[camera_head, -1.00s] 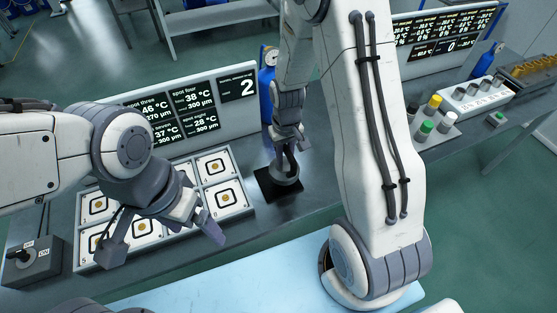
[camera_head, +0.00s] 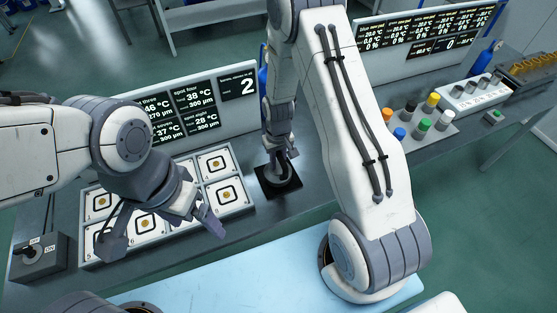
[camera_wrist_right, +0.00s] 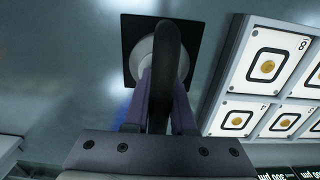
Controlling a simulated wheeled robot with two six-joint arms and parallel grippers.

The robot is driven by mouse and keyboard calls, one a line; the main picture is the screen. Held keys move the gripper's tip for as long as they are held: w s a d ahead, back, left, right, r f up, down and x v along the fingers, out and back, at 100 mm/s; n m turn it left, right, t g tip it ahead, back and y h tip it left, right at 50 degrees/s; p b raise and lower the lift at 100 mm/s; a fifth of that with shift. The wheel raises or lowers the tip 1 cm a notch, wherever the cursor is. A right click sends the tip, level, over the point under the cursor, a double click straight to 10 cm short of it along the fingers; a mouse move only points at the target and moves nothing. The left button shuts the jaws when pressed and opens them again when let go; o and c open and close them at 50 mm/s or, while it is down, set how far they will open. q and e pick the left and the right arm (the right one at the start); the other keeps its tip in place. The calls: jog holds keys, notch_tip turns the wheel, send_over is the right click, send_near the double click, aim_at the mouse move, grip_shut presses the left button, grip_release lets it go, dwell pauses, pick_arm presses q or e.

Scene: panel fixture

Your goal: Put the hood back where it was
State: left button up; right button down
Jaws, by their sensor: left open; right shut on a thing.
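The grey hood (camera_head: 281,181) is at the black square pad (camera_head: 292,190) in the head view, right of the spot panel. My right gripper (camera_head: 281,160) is shut on the hood's dark arched handle. In the right wrist view, the handle (camera_wrist_right: 167,50) runs between the fingers of my right gripper (camera_wrist_right: 160,95), and the hood's pale round body (camera_wrist_right: 144,60) shows over the pad (camera_wrist_right: 132,28). Whether the hood touches the pad is hard to tell. My left gripper (camera_head: 162,235) is open and empty above the front of the panel.
The spot panel (camera_head: 248,208) has several framed spots, with a display (camera_head: 190,112) behind. A switch box (camera_head: 38,258) stands at the left. Several coloured caps (camera_head: 423,125) stand on a block at the right. A blue bottle (camera_head: 263,78) is behind my right arm.

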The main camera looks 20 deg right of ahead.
jog(key=c, duration=0.8)
grip_release()
jog(key=shift+f, duration=0.1)
jog(key=shift+o, duration=0.2)
jog(key=shift+r, duration=0.35)
notch_tip(320, 180, up, 11)
jog(key=shift+r+b, duration=0.1)
jog(key=shift+b, duration=1)
jog(key=s+a+r+n, duration=0.4)
jog(key=s+a+r, duration=0.5)
jog(key=s+a, duration=0.35)
jog(key=s+a+r+n+y, duration=0.1)
jog(key=s+r+n, duration=0.1)
jog(key=s, duration=0.9)
jog(key=shift+a+r+n, duration=0.2)
jog(key=shift+r+n, duration=0.05)
jog(key=shift+n, duration=0.15)
